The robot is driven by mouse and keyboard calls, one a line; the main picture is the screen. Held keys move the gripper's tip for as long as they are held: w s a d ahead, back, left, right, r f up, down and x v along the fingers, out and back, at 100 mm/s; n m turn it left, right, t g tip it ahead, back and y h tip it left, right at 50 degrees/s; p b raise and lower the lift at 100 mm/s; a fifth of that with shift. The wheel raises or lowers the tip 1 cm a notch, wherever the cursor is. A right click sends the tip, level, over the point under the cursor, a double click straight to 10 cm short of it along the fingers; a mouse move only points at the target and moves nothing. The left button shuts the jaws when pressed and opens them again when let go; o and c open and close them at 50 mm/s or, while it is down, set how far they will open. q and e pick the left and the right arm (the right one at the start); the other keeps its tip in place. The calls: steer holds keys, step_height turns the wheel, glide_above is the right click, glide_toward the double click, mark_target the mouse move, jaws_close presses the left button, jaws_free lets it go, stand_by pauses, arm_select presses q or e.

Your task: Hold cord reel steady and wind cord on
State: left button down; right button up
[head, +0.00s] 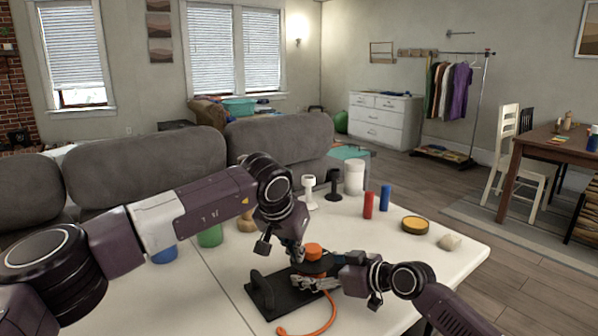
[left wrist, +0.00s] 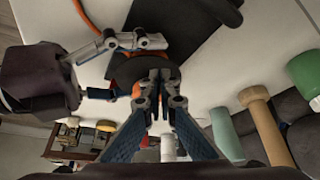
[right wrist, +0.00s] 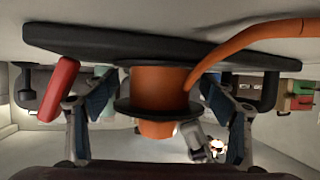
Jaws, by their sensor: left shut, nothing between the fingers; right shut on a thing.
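The cord reel has a black base (head: 283,298), a black flange and an orange hub (head: 313,249). It stands on the white table. Its orange cord (head: 322,322) trails loosely over the tabletop towards the front. My left gripper (head: 297,258) is shut and empty, its tips close together at the reel's black flange (left wrist: 132,70); whether they touch cannot be told. My right gripper (head: 318,283) is low at the reel's near right side, shut on the reel. In the right wrist view its fingers lie on either side of the orange hub (right wrist: 160,88); the exact contact is hidden.
On the white table (head: 226,274) behind stand a red cylinder (head: 368,205), a blue cylinder (head: 385,197), a white canister (head: 354,178) and a black stand (head: 333,186). A yellow-topped round tin (head: 415,225) is at the right. Grey sofas (head: 280,140) are beyond.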

mark_target(313, 259)
arm_select(q)
steer(key=shift+r, duration=0.1)
step_height(313, 259, up, 6)
steer(key=shift+r, duration=0.15)
steer(key=shift+d, duration=0.1)
steer(key=shift+s+d+f, duration=0.2)
steer(key=shift+d+f, duration=0.35)
steer(key=shift+f, duration=0.45)
steer(key=shift+s+d+f, duration=0.25)
steer(key=shift+d+f, duration=0.25)
steer(key=shift+f, duration=0.5)
steer(key=shift+s+d+f, duration=0.2)
steer(key=shift+d+f, duration=0.35)
steer(key=shift+f, duration=0.45)
steer(key=shift+w+a, duration=0.1)
steer(key=shift+w, duration=0.4)
